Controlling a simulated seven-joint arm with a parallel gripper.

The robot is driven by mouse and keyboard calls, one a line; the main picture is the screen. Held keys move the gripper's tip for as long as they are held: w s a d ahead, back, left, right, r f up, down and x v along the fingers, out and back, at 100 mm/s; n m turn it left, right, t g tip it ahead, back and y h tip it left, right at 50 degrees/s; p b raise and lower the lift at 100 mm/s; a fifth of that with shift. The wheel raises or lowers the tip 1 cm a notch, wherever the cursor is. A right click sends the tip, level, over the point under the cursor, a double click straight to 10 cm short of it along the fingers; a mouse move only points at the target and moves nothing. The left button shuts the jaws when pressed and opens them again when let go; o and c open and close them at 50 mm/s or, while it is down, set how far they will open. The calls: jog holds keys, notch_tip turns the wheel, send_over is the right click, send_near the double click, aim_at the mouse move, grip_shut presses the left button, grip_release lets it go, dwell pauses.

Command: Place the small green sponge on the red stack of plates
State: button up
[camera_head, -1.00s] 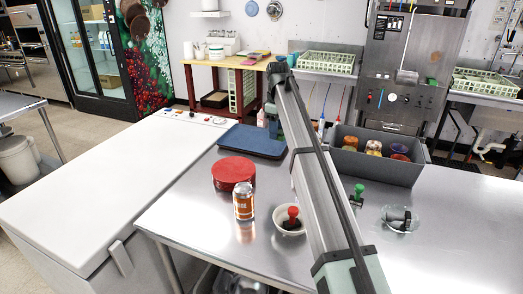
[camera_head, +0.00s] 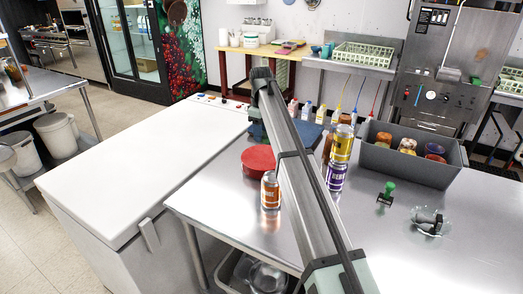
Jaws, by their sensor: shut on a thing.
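The red stack of plates (camera_head: 257,160) stands on the steel table near its left edge, partly covered by my arm on the right. I do not see the small green sponge on the plates or on the visible tabletop. My arm runs up and left across the middle of the view, and its far end bends down behind the nearer link. My gripper is hidden there, so its fingers and anything in them do not show.
An orange can (camera_head: 270,190) stands in front of the plates. A yellow can (camera_head: 342,143) and a purple can (camera_head: 337,176) stand right of my arm. A grey bin (camera_head: 410,165), a green-handled tool (camera_head: 386,193) and a glass dish (camera_head: 430,221) are further right. A white counter (camera_head: 140,165) lies left.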

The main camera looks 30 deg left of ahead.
aim_at(261, 156)
jog(key=shift+f, duration=3.5)
jog(key=shift+f, duration=0.15)
jog(key=o, duration=1)
notch_tip(261, 156, up, 12)
jog(key=shift+r, duration=0.2)
